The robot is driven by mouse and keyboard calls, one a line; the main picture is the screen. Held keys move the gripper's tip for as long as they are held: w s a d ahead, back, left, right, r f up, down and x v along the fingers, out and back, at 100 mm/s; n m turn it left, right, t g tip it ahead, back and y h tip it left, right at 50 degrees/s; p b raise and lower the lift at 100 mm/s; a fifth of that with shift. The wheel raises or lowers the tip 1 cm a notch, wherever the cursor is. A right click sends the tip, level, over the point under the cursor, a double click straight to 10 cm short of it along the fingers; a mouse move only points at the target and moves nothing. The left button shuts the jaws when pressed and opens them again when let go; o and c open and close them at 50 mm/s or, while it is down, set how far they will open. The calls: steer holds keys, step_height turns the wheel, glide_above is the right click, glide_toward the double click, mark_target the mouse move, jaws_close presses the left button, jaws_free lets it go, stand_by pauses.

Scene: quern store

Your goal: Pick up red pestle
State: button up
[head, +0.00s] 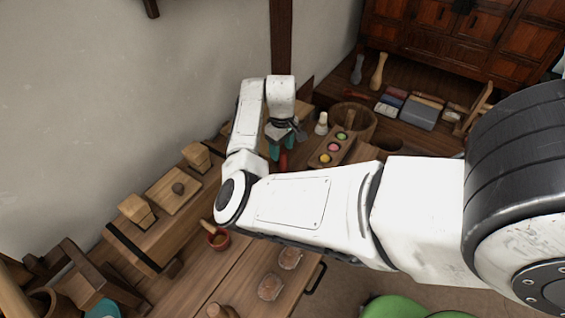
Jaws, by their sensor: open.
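A small upright red thing (283,161), which looks like the red pestle, stands on the far part of the wooden table. My gripper (286,137) is at the end of my arm, just above it and pointing down. The gripper is open with nothing seen between its fingers. A teal object (274,151) is close beside the red thing, on its left, under the gripper. The gripper and arm partly hide this spot, so I cannot tell whether the fingers touch anything.
A wooden tray (337,151) with coloured bowls and a wooden tub (354,119) stand to the right. A pale pestle-like piece (321,124) is near the tub.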

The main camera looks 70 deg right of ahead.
mark_target(283, 158)
steer(key=shift+s+d+f, duration=0.1)
steer(key=shift+f, duration=1.3)
steer(key=shift+s+d+f, duration=0.1)
steer(key=shift+f, duration=1.3)
jaws_close()
